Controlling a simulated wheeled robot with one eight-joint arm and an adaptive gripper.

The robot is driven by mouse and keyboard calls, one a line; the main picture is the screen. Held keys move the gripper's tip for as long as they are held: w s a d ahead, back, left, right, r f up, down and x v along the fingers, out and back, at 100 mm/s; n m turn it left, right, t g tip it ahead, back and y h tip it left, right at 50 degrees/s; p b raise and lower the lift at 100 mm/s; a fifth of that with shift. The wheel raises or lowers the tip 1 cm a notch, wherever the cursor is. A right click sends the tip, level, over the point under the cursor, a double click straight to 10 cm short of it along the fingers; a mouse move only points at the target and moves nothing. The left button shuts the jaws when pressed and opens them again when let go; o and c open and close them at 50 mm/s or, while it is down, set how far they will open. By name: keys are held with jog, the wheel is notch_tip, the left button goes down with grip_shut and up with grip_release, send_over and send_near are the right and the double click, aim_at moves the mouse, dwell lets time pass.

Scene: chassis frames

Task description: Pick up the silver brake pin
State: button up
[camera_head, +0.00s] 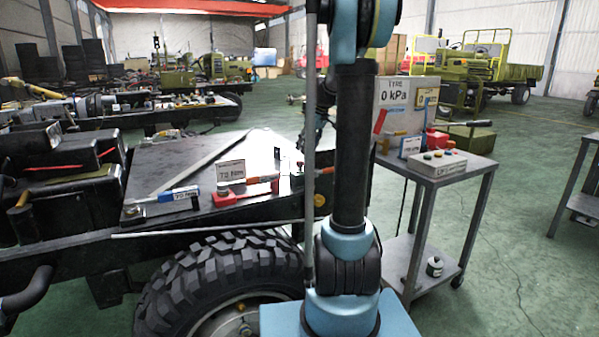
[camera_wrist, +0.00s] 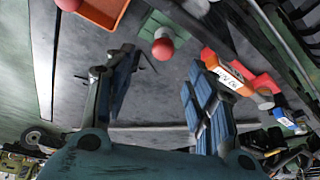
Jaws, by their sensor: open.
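My gripper (camera_wrist: 155,85) is open in the wrist view, with blue-padded fingers apart over a dark grey plate (camera_wrist: 85,62). Nothing is held between the fingers. I cannot pick out the silver brake pin for certain in either view. A small dark, thin shape shows by the left finger, too unclear to name. A red round knob (camera_wrist: 163,49) on a pale stem stands beyond the fingertips. In the head view my arm blocks part of the plate's right side, and my gripper cannot be made out there.
The head view shows the chassis plate (camera_head: 165,160) with a blue-handled tool (camera_head: 174,195), a red tool (camera_head: 243,194) and a white sign (camera_head: 230,171). A big tyre (camera_head: 220,280) sits below. A grey trolley (camera_head: 470,165) stands at right.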

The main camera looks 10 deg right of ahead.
aim_at(302, 161)
jog(key=x, duration=0.4)
jog(key=shift+f, duration=0.15)
jog(key=shift+s+x, duration=0.2)
jog(key=shift+x, duration=1.15)
jog(key=shift+s+x, duration=0.2)
jog(key=shift+x, duration=1.1)
jog(key=shift+f, duration=0.15)
grip_shut()
